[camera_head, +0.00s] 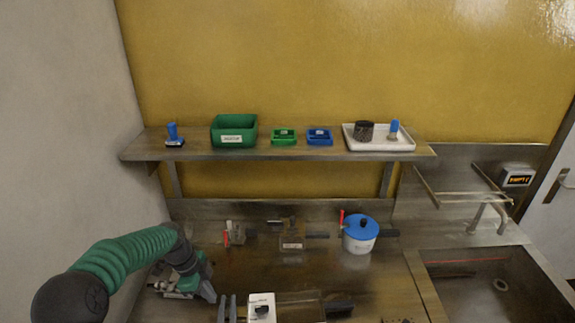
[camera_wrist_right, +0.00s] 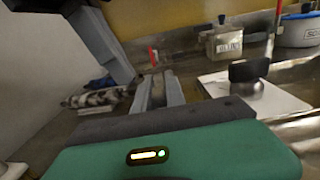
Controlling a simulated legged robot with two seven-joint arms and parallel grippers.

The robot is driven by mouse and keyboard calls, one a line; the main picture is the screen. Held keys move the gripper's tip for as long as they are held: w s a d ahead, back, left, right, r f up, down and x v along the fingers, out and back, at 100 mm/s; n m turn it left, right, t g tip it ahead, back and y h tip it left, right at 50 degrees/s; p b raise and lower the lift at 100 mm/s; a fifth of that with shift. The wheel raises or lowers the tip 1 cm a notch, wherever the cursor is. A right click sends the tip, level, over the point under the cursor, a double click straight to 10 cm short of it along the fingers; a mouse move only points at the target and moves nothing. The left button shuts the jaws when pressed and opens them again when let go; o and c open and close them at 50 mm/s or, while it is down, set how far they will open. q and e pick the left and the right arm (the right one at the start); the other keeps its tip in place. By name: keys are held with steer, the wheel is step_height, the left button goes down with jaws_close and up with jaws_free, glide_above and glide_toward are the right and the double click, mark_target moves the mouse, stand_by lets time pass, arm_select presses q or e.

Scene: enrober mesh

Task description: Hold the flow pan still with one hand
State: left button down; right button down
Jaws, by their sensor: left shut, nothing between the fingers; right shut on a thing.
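A steel pan (camera_head: 297,298) with a dark handle on its right lies at the bottom of the head view, partly cut off. Its metal rim (camera_wrist_right: 302,72) seems to show at the right in the right wrist view. My right gripper (camera_head: 228,309) is left of the pan and of a white block with a black knob (camera_head: 261,309). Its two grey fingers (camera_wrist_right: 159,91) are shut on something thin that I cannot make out. My left gripper (camera_head: 187,287) is shut and empty, low over the counter at the left.
A blue-lidded pot (camera_head: 360,236), a labelled steel container (camera_head: 292,238) and a red-handled tool (camera_head: 227,234) stand at the back of the counter. A shelf (camera_head: 330,153) with bins and a white tray hangs above. A sink (camera_head: 485,283) lies right.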

mark_target(228, 310)
arm_select(q)
steer(key=shift+f, duration=0.45)
steer(key=shift+s+d, duration=0.3)
steer(key=shift+d, duration=0.25)
stand_by(0.8)
steer(key=shift+s, duration=0.2)
steer(key=shift+s, duration=1.3)
